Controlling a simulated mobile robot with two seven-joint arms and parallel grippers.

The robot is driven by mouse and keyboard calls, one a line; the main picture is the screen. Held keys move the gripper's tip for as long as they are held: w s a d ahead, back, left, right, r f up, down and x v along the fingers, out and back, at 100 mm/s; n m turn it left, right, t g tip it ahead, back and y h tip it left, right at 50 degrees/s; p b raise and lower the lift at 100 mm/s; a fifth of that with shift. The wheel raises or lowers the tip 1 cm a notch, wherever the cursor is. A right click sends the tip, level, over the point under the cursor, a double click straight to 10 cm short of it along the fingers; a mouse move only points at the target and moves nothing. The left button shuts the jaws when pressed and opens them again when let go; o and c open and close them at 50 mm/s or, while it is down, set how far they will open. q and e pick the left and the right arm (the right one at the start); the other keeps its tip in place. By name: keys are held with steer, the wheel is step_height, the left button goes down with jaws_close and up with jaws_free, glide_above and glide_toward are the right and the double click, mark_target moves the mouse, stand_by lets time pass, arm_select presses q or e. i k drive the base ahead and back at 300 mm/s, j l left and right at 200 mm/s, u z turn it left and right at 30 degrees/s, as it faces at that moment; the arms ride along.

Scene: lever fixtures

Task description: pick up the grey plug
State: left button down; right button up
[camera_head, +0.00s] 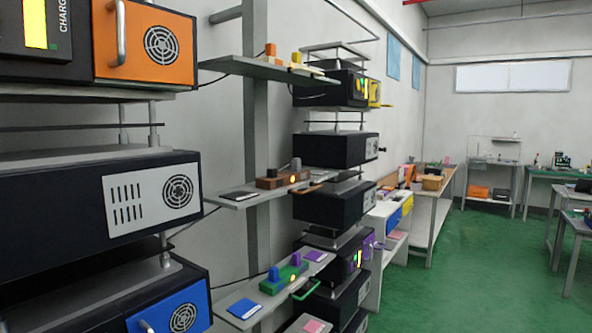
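A small grey upright peg (296,164), which looks like the grey plug, stands at the back of a brown block (268,183) on the middle wall shelf (235,201). The block has a glowing orange light on its front and a second, darker short piece on top at its left. Whether the peg is seated in the block or stands behind it is too small to tell. Neither of my grippers is in view.
A dark flat pad (238,196) lies left of the block. Black cabinets (150,192) stand close on the left. Green floor (470,265) is open at right.

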mark_target(296, 162)
steer(key=i+l+z, duration=0.3)
steer(key=i, duration=0.3)
steer(key=i+l+z, duration=0.3)
steer(key=i, duration=0.3)
steer(key=i+z, duration=0.3)
steer(key=i, duration=0.3)
steer(key=i+l+u, duration=0.1)
steer(key=i+u, duration=0.2)
steer(key=i, duration=0.3)
steer(key=i+l+u, duration=0.3)
steer(key=i, duration=0.25)
steer(key=i+l+u, duration=0.15)
steer(key=u, duration=0.35)
steer(key=i+l+u, duration=0.3)
steer(key=u, duration=0.15)
steer(key=i+l+u, duration=0.25)
steer(key=u, duration=0.25)
steer(key=i+l+u, duration=0.1)
steer(key=l+u, duration=0.75)
steer(key=l, duration=0.3)
